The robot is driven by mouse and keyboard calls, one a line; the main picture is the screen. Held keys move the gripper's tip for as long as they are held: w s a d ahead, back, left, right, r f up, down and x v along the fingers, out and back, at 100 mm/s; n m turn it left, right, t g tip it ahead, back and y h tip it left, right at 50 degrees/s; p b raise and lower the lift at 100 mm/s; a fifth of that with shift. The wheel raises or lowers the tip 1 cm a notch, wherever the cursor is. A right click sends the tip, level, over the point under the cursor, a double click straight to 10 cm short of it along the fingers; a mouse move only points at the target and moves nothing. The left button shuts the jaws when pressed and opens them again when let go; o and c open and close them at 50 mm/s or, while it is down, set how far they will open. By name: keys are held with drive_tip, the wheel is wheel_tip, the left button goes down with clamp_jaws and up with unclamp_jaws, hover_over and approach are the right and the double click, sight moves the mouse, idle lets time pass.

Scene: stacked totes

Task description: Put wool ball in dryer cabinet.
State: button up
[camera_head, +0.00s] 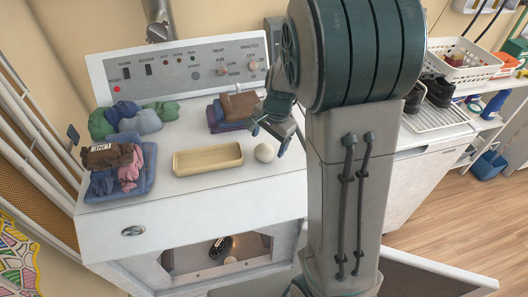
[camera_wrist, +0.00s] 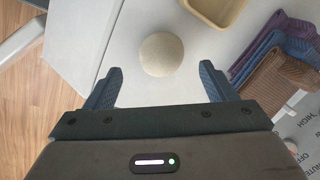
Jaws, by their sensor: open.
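The wool ball (camera_head: 265,152) is cream and round and sits on the white top of the dryer cabinet (camera_head: 185,224), just right of a tan tray. It also shows in the wrist view (camera_wrist: 161,54), ahead of my fingertips and roughly between them in line. My gripper (camera_head: 268,135) is open and empty beside the ball, its fingers spread wide in the wrist view (camera_wrist: 162,85). The cabinet's front opening (camera_head: 218,252) shows below the top, with a dark round item and small pale things inside. A door panel (camera_head: 420,275) stands swung out at lower right, partly hidden by my arm.
The tan tray (camera_head: 208,159) lies left of the ball. Folded cloths (camera_head: 232,110) lie behind it, and a blue tray (camera_head: 150,170) of clothes stands at the left. A control panel (camera_head: 190,68) rises at the back. A white basket (camera_head: 464,62) and dark shoes (camera_head: 438,90) are at right.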

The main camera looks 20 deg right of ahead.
sight(266, 146)
drive_tip(key=shift+w+a+f+p, duration=0.1)
drive_tip(key=shift+w+f, duration=0.05)
drive_tip(key=shift+f, duration=0.7)
drive_tip(key=shift+w+a+f+p, duration=0.1)
drive_tip(key=shift+w+a+f, duration=0.05)
drive_tip(key=shift+f, duration=0.7)
drive_tip(key=shift+w+a+f+p, duration=0.1)
drive_tip(key=shift+w+f, duration=0.05)
drive_tip(key=shift+f, duration=0.7)
drive_tip(key=c, duration=1.1)
drive_tip(key=shift+r, duration=0.2)
